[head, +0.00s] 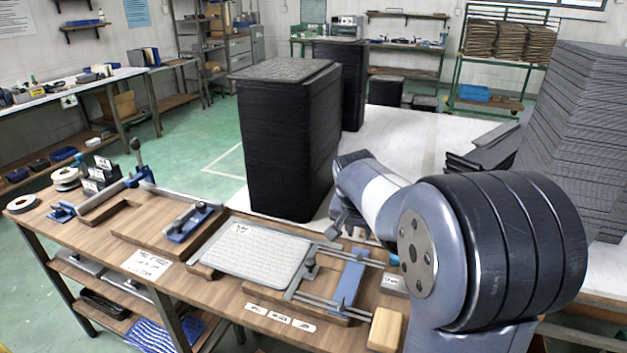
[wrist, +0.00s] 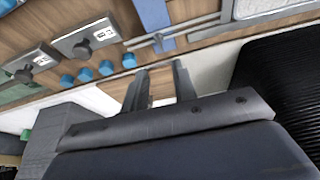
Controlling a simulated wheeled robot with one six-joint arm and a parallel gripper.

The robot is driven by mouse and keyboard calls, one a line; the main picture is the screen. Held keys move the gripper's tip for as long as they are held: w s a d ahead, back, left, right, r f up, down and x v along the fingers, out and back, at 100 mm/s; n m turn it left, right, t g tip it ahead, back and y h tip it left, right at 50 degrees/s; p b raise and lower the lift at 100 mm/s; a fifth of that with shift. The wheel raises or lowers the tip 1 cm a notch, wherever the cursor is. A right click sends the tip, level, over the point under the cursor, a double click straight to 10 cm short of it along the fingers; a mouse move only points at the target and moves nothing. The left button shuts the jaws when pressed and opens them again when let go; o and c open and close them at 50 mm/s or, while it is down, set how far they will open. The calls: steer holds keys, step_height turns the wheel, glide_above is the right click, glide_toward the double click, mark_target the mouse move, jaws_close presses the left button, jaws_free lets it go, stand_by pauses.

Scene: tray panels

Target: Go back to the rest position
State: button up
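My gripper (wrist: 160,76) shows in the wrist view with its two fingers apart and nothing between them. In the head view my gripper (head: 340,216) is beyond the workbench's back edge, right of the near black stack, partly hidden by my arm. A light grey tray panel (head: 255,252) lies flat on the wooden workbench (head: 160,212), at the left end of a clamp fixture with metal rails and a blue bar (head: 348,284). The gripper is apart from the panel.
A tall stack of black panels (head: 285,150) stands close behind the bench; its dark ribbed side shows in the wrist view (wrist: 285,95). Another tall stack (head: 585,130) stands at the right. A wooden block (head: 385,329) lies at the bench front. Green floor (head: 195,150) is open at left.

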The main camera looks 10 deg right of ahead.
mark_target(360, 253)
steer(key=x, duration=1)
steer(key=shift+b, duration=0.3)
